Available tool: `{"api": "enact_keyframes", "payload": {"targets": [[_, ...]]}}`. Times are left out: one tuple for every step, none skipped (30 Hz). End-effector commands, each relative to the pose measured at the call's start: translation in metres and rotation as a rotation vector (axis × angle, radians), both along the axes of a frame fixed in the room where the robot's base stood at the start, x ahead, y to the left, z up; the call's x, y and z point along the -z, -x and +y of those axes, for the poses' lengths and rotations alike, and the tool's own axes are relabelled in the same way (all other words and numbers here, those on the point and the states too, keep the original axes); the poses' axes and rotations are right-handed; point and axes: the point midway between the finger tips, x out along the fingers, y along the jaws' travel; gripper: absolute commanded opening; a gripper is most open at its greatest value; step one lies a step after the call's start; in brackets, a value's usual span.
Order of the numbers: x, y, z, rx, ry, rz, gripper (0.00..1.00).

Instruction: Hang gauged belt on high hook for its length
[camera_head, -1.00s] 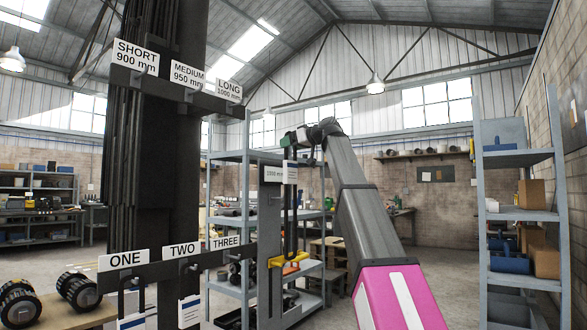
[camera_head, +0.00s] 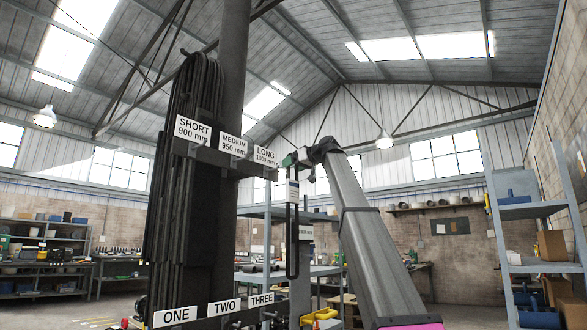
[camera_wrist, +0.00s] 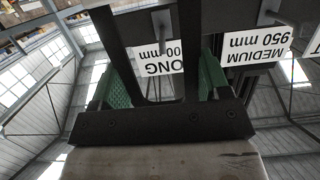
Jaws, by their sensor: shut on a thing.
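The black belt (camera_head: 292,245) hangs as a narrow loop below my gripper (camera_head: 294,160), with a white tag near its top. My gripper, with green finger pads, is shut on it. In the wrist view the belt (camera_wrist: 116,55) crosses between the pads of my gripper (camera_wrist: 160,85). The LONG 1000 mm label (camera_head: 266,157) marks the right end of the high hook bar (camera_head: 215,159), just left of my gripper. The MEDIUM label (camera_head: 233,147) and SHORT label (camera_head: 193,130) are farther left. In the wrist view the LONG label (camera_wrist: 160,58) is upside down; a thin dark rod shows near it.
Several belts (camera_head: 185,190) hang at the left beside the dark post (camera_head: 232,70). Low labels ONE (camera_head: 175,316), TWO (camera_head: 224,307) and THREE (camera_head: 262,299) are below. A gauge stand (camera_head: 300,275) with a yellow part (camera_head: 318,316) stands behind. Blue shelving (camera_head: 530,210) is at right.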

Motion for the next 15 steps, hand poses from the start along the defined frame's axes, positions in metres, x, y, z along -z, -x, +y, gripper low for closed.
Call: {"api": "enact_keyframes", "payload": {"targets": [[0.000,0.000,0.000,0.000,-0.001,-0.001,0.33],[0.000,0.000,0.000,0.000,-0.001,-0.001,0.33],[0.000,0.000,0.000,0.000,-0.001,-0.001,0.33],[0.000,0.000,0.000,0.000,-0.001,-0.001,0.33],[0.000,-0.001,0.001,0.000,-0.001,-0.001,0.33],[0.000,-0.001,0.001,0.000,-0.001,-0.001,0.33],[0.000,-0.002,0.002,0.000,-0.001,-0.001,0.33],[0.000,-0.002,0.002,0.000,-0.001,-0.001,0.33],[0.000,-0.003,0.003,0.000,-0.001,-0.001,0.33],[0.000,-0.004,0.004,0.000,-0.001,-0.001,0.33],[0.000,-0.005,0.005,0.000,-0.001,-0.001,0.33],[-0.001,-0.006,0.006,0.000,-0.001,-0.001,0.33],[0.000,-0.007,0.008,0.000,-0.001,-0.001,0.33],[0.000,-0.008,0.009,0.000,-0.001,-0.001,0.33],[-0.001,-0.009,0.010,0.000,-0.001,-0.001,0.33]]}}
